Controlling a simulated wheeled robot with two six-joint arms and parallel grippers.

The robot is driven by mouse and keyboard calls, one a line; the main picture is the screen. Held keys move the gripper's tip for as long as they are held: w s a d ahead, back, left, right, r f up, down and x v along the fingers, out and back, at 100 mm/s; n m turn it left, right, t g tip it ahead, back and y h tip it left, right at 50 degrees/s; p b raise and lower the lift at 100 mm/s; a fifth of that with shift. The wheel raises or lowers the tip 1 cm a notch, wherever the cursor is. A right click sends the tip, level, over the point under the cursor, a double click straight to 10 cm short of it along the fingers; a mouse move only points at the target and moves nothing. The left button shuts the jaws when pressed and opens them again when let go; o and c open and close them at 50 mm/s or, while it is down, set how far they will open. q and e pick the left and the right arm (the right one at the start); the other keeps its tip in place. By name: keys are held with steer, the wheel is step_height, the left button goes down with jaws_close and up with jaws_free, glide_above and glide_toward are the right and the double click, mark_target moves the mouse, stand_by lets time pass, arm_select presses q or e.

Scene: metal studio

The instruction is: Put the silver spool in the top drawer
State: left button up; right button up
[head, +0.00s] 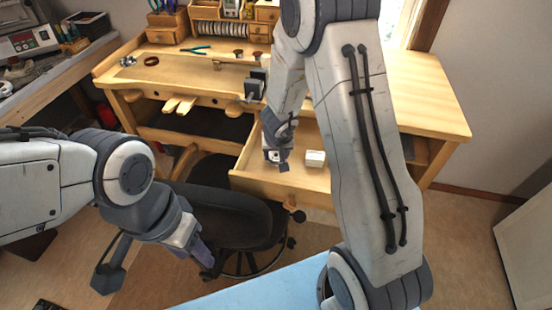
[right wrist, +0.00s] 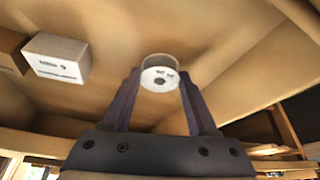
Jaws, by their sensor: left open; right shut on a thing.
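My left gripper (head: 203,258) is open and empty, low at the left, away from the drawer and close to the black chair.
A small white box (head: 315,158) lies in the drawer to the right of my right gripper; it also shows in the right wrist view (right wrist: 57,57). The black chair (head: 230,214) stands before the bench. Pliers (head: 195,50) and a dark vise (head: 255,84) are on the benchtop.

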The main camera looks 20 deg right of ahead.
steer(key=shift+r, duration=0.1)
steer(key=o, duration=1.4)
steer(key=p+v, duration=0.8)
steer(key=v, duration=0.4)
steer(key=shift+s, duration=0.1)
